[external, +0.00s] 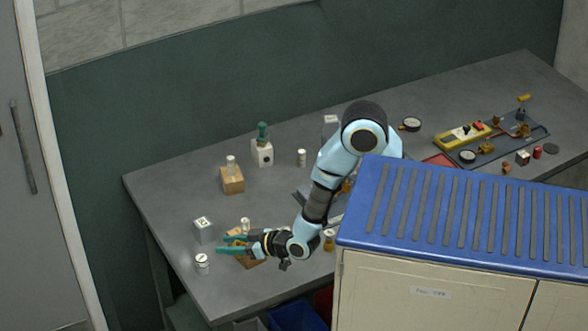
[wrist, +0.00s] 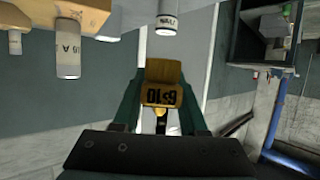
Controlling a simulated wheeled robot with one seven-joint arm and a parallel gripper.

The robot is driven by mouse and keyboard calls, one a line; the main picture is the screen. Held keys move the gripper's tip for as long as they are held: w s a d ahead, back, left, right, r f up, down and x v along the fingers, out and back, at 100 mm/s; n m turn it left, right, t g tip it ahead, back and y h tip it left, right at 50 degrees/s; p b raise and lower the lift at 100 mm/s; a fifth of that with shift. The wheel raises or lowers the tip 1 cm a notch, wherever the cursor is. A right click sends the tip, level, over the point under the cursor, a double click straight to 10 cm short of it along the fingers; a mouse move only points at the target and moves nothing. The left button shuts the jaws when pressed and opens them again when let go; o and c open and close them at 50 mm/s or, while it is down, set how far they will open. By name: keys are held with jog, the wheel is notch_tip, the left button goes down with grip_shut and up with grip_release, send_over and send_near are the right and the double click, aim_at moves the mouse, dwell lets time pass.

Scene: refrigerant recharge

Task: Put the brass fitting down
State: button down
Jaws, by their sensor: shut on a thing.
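My gripper (external: 224,246) has teal fingers and reaches left, low over the front left of the grey table. In the wrist view my gripper (wrist: 162,92) is shut on the brass fitting (wrist: 160,96), a yellow-brown piece with dark printed characters that appear inverted. In the external view the fitting is mostly hidden between the fingers. I cannot tell whether it touches anything below.
A white cube (external: 203,230) and a white vial (external: 202,264) stand left of my gripper. A wooden block (external: 232,180) with a vial, and a white block (external: 262,153) with a green top, stand farther back. A blue-topped cabinet (external: 450,215) fills the front right.

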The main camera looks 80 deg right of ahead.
jog(key=w+r+n+y+b, duration=0.2)
jog(key=w+r+n+y, duration=0.25)
jog(key=w+r, duration=0.5)
jog(key=n+g+y+b, duration=0.1)
jog(key=y+b, duration=0.1)
jog(key=b, duration=0.4)
send_over(224, 215)
notch_tip(224, 215, down, 15)
jog(key=shift+w+d+r, duration=0.1)
jog(key=shift+w+r, duration=0.05)
jog(key=shift+f+p, duration=0.4)
jog(key=shift+f, duration=1.8)
jog(key=shift+n, duration=0.25)
jog(key=shift+f, duration=0.3)
